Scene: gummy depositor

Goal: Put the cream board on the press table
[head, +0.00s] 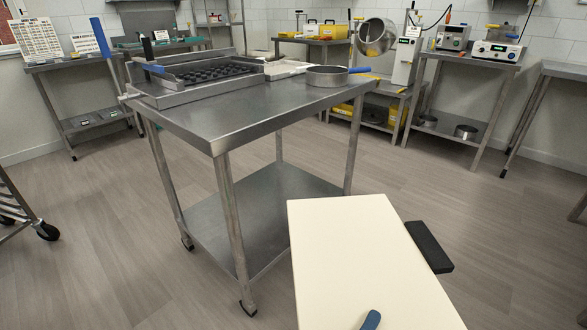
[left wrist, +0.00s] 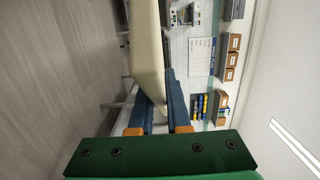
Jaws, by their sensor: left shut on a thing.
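The cream board (head: 365,260) is a flat pale slab at the lower middle of the head view, in front of the near steel table and apart from its top. In the left wrist view the board (left wrist: 147,45) shows edge-on between the blue fingers of my left gripper (left wrist: 157,90), which is shut on it. In the head view only a blue fingertip of the left gripper (head: 371,320) shows at the board's bottom edge. The near steel table (head: 255,118) bears a press-like metal frame (head: 200,75) with blue handles; I take it for the press table. My right gripper is not seen.
A round sieve (head: 327,76) and a pale tray (head: 285,69) lie on the near table; its front part is bare. A dark block (head: 430,247) sticks out behind the board's right edge. A wheeled rack (head: 20,205) stands at left. Equipment benches line the back wall.

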